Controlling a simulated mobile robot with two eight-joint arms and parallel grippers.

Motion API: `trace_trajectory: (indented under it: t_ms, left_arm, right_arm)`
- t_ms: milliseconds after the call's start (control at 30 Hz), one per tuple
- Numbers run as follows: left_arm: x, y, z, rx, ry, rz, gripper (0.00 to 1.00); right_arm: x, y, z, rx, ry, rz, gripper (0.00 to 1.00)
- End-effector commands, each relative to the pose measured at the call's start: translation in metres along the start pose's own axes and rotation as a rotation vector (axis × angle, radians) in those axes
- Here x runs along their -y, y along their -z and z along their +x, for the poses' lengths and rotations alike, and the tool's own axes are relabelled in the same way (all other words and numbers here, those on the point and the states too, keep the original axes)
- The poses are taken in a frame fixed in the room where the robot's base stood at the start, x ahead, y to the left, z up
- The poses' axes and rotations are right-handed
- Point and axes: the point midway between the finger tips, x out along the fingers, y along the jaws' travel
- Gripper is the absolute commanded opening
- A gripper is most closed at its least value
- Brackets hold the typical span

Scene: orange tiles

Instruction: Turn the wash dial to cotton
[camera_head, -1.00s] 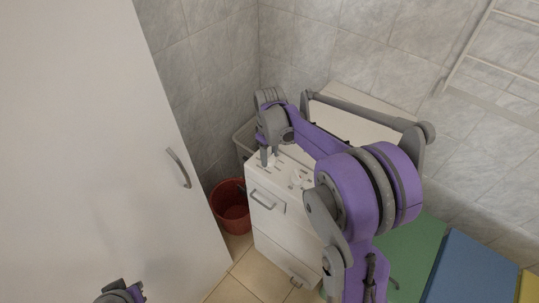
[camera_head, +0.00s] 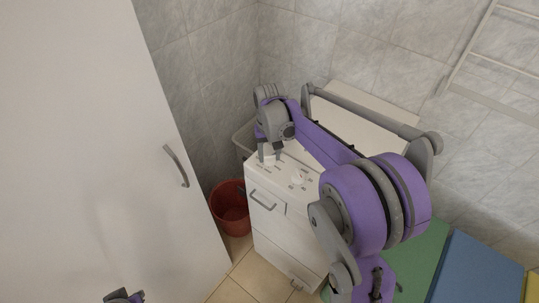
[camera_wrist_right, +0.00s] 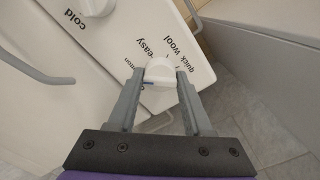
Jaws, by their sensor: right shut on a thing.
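The wash dial (camera_wrist_right: 160,71) is a white round knob on the white washing machine's top panel (camera_wrist_right: 125,57). My right gripper (camera_wrist_right: 157,75) is shut on it, one finger on each side. A small blue mark shows at the dial's lower left edge, close to a partly hidden label ending in "ton". The labels "easy", "quick" and "wool" stand beyond the dial. In the head view my right gripper (camera_head: 269,154) points down on the panel's far left part. My left gripper (camera_head: 125,297) is only partly in view at the bottom edge; its fingers cannot be made out.
A second white knob (camera_head: 298,179) sits on the same panel, by the word "cold" in the wrist view. A grey handle (camera_head: 262,200) is on the machine's front. A red bucket (camera_head: 230,208) stands to its left. A tall white cabinet (camera_head: 90,150) fills the left side.

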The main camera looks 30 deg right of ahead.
Motion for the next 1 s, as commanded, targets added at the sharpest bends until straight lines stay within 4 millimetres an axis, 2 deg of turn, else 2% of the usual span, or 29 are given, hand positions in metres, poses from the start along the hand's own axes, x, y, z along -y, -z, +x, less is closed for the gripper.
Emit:
trace_trajectory:
  t_ms: [300, 833, 867, 1000]
  left_arm:
    - [0.0000, -0.0026, 0.0026, 0.002, 0.000, 0.000, 0.00]
    - [0.0000, -0.0028, 0.0028, 0.002, 0.000, 0.000, 0.00]
    - [0.0000, -0.0028, 0.0028, 0.002, 0.000, 0.000, 0.00]
    - [0.0000, -0.0028, 0.0028, 0.002, 0.000, 0.000, 0.00]
  right_arm:
    - [-0.0001, -0.0001, 0.0000, 0.000, 0.000, 0.117, 0.00]
    - [-0.0001, 0.0000, -0.0003, 0.000, 0.000, 0.139, 0.00]
    - [-0.0001, 0.0000, -0.0004, 0.000, 0.000, 0.138, 0.56]
    - [-0.0001, 0.0000, -0.0003, 0.000, 0.000, 0.138, 0.80]
